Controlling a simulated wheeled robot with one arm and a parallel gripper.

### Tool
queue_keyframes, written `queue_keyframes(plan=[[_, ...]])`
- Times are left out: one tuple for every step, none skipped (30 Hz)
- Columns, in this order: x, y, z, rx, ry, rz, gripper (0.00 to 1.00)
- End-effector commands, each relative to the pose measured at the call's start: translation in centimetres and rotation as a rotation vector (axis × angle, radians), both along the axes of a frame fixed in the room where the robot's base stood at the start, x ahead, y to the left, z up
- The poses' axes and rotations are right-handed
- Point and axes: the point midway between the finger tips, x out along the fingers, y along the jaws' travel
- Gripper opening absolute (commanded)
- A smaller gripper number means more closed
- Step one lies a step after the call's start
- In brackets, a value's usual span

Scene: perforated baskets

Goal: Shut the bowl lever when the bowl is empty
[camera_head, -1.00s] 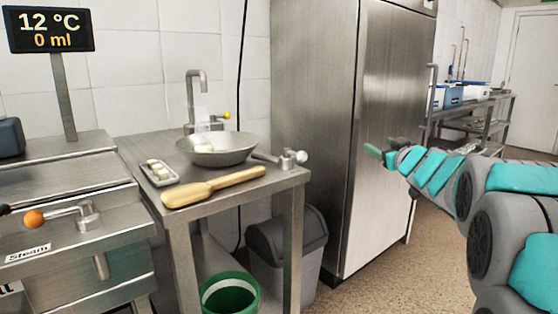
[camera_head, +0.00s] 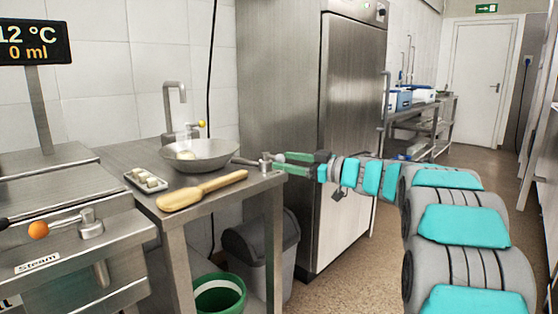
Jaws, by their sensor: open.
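The metal bowl (camera_head: 212,157) sits on the steel table below the tap. A small pale piece (camera_head: 186,155) shows inside it; the bottom is partly hidden by the rim. The bowl lever (camera_head: 265,163) sticks out from the bowl's right side, near the table's right edge. My gripper (camera_head: 284,164) is open at the lever's outer end, its green-tipped fingers one above the other.
A steam unit with an orange-knobbed lever (camera_head: 62,229) is at left. A green bucket (camera_head: 219,296) and grey bin (camera_head: 262,247) stand below. A steel cabinet (camera_head: 350,130) stands behind.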

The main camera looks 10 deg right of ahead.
Motion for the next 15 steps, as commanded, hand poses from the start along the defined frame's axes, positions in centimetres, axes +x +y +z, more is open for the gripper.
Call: queue_keyframes(plan=[[0.5,0.7,0.0,0.001,-0.001,0.004,0.66],[0.7,0.9,0.0,0.001,-0.001,0.003,0.66],[1.1,1.2,0.0,0.001,-0.001,0.003,0.66],[1.3,1.4,0.0,0.001,-0.001,0.002,0.66],[1.4,1.6,0.0,0.001,-0.001,0.001,0.66],[1.6,1.7,0.0,0.001,-0.001,0.000,0.66],[1.7,1.8,0.0,0.001,-0.001,-0.001,0.66],[1.8,1.9,0.0,0.001,-0.001,-0.002,0.66],[1.9,2.0,0.0,0.000,0.000,-0.002,0.66],[1.9,2.0,0.0,0.000,0.000,-0.002,0.66],[2.0,2.0,0.0,0.000,0.000,-0.002,0.66],[2.0,2.0,0.0,0.000,0.000,-0.002,0.66],[2.0,2.0,0.0,0.000,0.000,-0.002,0.66],[2.0,2.0,0.0,0.000,0.000,-0.002,0.66],[2.0,2.0,0.0,0.000,0.000,-0.002,0.66]])
